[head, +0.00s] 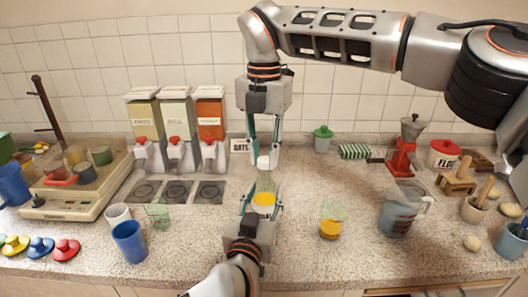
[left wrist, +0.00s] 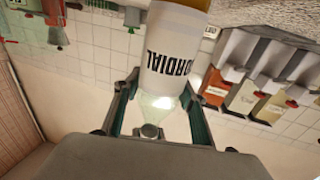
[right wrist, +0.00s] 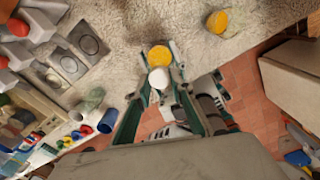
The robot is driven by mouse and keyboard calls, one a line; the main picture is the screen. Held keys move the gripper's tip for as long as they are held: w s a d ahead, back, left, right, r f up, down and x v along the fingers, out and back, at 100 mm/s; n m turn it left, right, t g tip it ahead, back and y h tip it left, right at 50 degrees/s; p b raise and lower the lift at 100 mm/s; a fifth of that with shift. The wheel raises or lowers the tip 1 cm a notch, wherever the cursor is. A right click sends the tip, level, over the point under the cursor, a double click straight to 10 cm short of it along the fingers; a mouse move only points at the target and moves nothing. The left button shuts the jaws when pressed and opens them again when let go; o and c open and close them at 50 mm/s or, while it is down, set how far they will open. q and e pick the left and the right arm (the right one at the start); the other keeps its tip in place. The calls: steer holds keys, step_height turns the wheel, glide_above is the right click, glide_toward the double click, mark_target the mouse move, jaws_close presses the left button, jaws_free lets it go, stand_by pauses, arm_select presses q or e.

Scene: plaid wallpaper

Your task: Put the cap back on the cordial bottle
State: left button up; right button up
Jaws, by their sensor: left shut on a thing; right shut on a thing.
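The cordial bottle (head: 264,203) stands upright, with orange liquid low in it and a clear upper part. My left gripper (head: 262,208) is shut around its body from the front. In the left wrist view the bottle's white label (left wrist: 172,58) reads CORDIAL, and its clear neck narrows between the fingers. My right gripper (head: 263,157) points down from above, shut on the white cap (head: 263,162). The cap is right over the bottle's mouth; I cannot tell whether they touch. In the right wrist view the cap (right wrist: 158,79) sits between the fingertips.
A glass of orange drink (head: 331,222) and a clear measuring jug (head: 400,212) stand to the right. A blue cup (head: 129,241) and an empty glass (head: 158,215) are at left. Dispensers (head: 176,125) line the back. The counter between bottle and orange glass is clear.

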steer(key=shift+f, duration=0.3)
steer(key=m, duration=0.5)
steer(key=shift+m, duration=0.4)
steer(key=m, duration=0.7)
steer(key=shift+w+a, duration=0.1)
steer(key=shift+w, duration=0.05)
steer(key=m, duration=0.6)
steer(key=shift+m, duration=0.4)
steer(key=m, duration=0.6)
steer(key=shift+w+m, duration=0.1)
steer(key=shift+m, duration=0.2)
steer(key=o, duration=0.7)
